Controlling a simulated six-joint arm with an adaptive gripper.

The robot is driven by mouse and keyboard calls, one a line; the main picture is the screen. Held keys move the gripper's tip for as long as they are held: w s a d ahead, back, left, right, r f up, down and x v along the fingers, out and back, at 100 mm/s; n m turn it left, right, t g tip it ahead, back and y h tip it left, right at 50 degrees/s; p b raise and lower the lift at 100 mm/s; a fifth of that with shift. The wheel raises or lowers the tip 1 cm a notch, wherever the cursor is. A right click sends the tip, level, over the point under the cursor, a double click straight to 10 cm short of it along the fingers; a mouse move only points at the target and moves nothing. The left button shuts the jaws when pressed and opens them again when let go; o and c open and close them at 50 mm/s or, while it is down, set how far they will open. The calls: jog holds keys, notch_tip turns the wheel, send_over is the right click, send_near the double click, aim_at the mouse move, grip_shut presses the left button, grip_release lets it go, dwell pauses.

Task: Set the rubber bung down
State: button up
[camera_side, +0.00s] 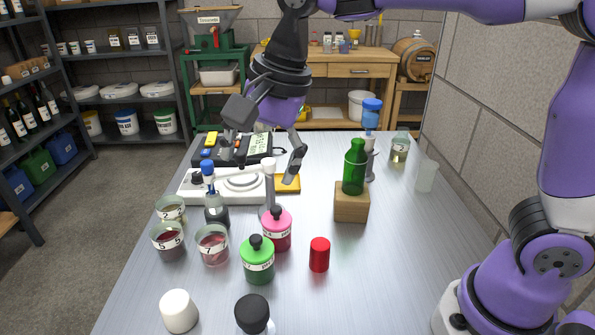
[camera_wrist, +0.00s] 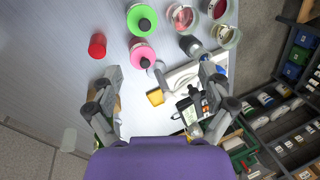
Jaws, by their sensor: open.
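My gripper (camera_side: 264,160) is open and empty, high over the far middle of the bench. In the wrist view its two fingers (camera_wrist: 158,92) are spread wide with nothing between them. I cannot tell for certain which thing is the rubber bung. A plain red cylinder (camera_side: 319,255) stands upright on the bench right of the green-lidded jar, well apart from my gripper; it also shows in the wrist view (camera_wrist: 97,46). A white cylinder (camera_side: 178,311) and a black-topped item (camera_side: 252,313) stand at the near edge.
A green bottle (camera_side: 354,168) stands on a wooden block (camera_side: 351,203). Pink (camera_side: 277,232) and green (camera_side: 257,262) jars and several glass beakers crowd the left. A white hotplate (camera_side: 215,187) lies behind.

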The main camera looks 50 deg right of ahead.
jog(key=s+d+f+n+t+h, duration=0.1)
jog(key=s+d+f+n+t, duration=0.2)
jog(key=s+d+n, duration=0.8)
jog(key=shift+s+d+n+h, duration=0.35)
jog(key=shift+d+n, duration=0.25)
jog(key=shift+d, duration=0.5)
jog(key=shift+f, duration=0.1)
